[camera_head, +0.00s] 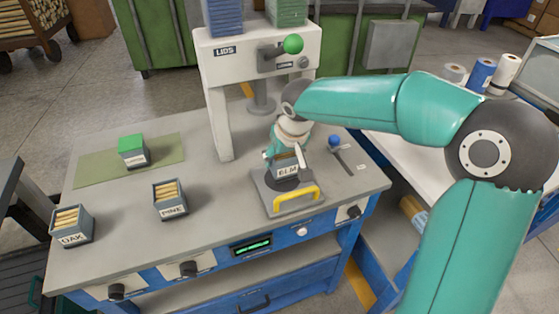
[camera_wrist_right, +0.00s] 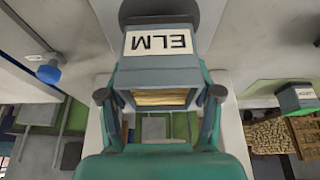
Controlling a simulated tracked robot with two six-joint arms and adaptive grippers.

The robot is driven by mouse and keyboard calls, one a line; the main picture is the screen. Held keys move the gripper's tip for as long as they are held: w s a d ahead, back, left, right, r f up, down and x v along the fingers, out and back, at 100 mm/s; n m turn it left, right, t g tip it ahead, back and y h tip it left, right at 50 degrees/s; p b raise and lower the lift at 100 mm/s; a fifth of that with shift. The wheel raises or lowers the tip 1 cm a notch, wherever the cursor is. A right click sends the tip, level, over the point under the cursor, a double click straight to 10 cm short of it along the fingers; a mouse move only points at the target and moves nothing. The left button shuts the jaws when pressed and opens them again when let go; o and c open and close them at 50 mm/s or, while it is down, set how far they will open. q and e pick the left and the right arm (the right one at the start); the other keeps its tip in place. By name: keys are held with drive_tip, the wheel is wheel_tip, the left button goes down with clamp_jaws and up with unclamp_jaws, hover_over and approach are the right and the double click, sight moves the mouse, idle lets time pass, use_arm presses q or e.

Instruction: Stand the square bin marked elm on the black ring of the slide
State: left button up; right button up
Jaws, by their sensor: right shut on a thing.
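The square grey bin marked ELM (camera_head: 287,171) is held upright over the black ring (camera_head: 283,185) of the slide (camera_head: 267,198), which has a yellow handle. My right gripper (camera_head: 285,153) is shut on the bin from above. In the right wrist view the ELM bin (camera_wrist_right: 160,68) sits between the two fingers (camera_wrist_right: 160,94), with wooden pieces inside. Its base is against or just above the black ring (camera_wrist_right: 172,8); I cannot tell if it touches. My left gripper is not in view.
The PINE bin (camera_head: 170,200) and OAK bin (camera_head: 71,226) stand left on the grey table. A green-lidded bin (camera_head: 132,151) stands on a green mat (camera_head: 92,168). The LIDS press (camera_head: 222,100) rises behind the slide. A blue-knobbed lever (camera_head: 335,142) is to its right.

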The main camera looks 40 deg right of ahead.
drive_tip(key=shift+x, duration=0.95)
drive_tip(key=shift+s+a, duration=0.15)
drive_tip(key=shift+s, duration=0.1)
drive_tip(key=shift+f, duration=0.2)
drive_tip(key=o, duration=1.2)
drive_tip(key=shift+r, duration=0.1)
drive_tip(key=shift+o, duration=0.2)
